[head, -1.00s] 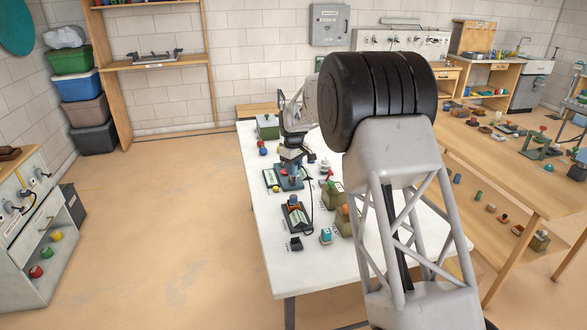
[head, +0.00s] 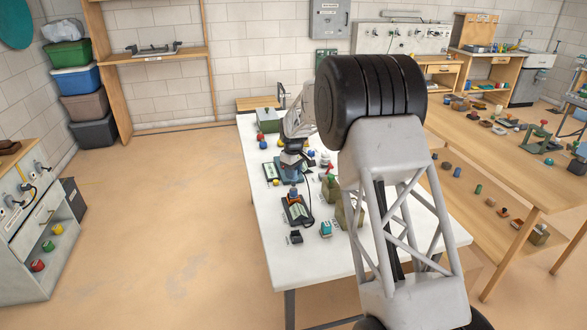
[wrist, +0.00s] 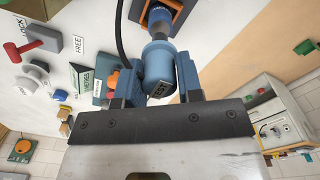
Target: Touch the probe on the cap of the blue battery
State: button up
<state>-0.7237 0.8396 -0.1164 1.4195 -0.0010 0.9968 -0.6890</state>
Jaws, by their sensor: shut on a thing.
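My gripper (wrist: 156,84) is shut on a blue, rounded probe-like body (wrist: 158,66), which carries a small dark label. In the head view my gripper (head: 291,156) is low over the white table, at a blue stand (head: 289,170). A blue cylinder (wrist: 159,14), which looks like the blue battery, sits in an orange surround beyond the held body in the wrist view. It also shows in the head view (head: 294,193) on a dark base. The held body looks close to it; I cannot tell whether they touch. The probe's tip and the battery's cap are not clearly visible.
A black cable (wrist: 121,38) runs beside the held body. A red lever (wrist: 33,47) with LOCK and FREE labels is at the wrist view's left.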

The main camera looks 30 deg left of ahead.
jog(key=shift+f, duration=0.45)
jog(key=shift+f, duration=0.6)
dwell(2.5)
jog(key=shift+r, duration=0.15)
jog(key=shift+r, duration=3.45)
